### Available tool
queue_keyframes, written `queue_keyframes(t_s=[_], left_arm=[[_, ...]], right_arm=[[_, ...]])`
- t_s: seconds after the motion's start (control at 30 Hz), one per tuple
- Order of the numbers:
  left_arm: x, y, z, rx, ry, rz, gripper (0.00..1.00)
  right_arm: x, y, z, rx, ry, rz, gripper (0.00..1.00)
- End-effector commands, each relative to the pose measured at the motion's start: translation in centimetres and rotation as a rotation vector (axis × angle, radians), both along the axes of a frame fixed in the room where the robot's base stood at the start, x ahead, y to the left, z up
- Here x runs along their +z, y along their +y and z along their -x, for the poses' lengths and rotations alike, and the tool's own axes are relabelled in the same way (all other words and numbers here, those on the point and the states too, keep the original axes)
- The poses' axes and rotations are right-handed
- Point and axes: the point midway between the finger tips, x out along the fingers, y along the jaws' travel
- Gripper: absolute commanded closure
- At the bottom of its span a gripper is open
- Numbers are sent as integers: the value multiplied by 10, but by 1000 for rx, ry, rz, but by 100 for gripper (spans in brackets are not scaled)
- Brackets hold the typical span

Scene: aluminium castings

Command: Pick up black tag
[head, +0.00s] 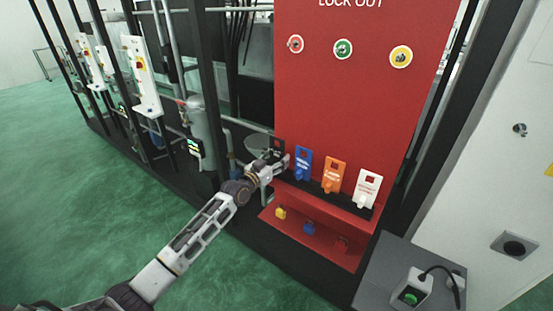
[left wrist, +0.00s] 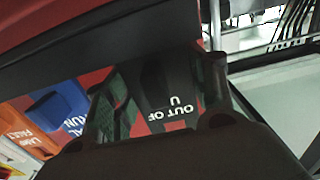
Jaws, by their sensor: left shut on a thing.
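The black tag (left wrist: 158,92) shows in the left wrist view with white upside-down lettering that reads "OUT OF" and part of another word. It lies between the two green-padded fingers of my left gripper (left wrist: 165,80), which is shut on it. In the head view my left gripper (head: 280,163) is at the left end of the tag row on the red lock-out board, and the black tag (head: 278,144) is partly hidden by it. My right gripper is not in view.
A blue tag (head: 303,163), an orange tag (head: 334,175) and a white tag (head: 367,188) stand to the right on the red board (head: 350,100). Small padlocks (head: 309,228) lie on the lower ledge. A grey box (head: 385,275) stands at front right. Green floor is open at left.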

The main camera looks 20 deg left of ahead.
Motion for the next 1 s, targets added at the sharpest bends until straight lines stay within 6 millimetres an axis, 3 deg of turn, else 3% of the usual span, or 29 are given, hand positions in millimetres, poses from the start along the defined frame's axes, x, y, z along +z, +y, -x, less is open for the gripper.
queue_keyframes(t_s=[0.47,1.0], left_arm=[[8,0,0,0,-2,1,68],[79,0,0,0,-3,0,68]], right_arm=[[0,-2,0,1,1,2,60],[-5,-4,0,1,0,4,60]])
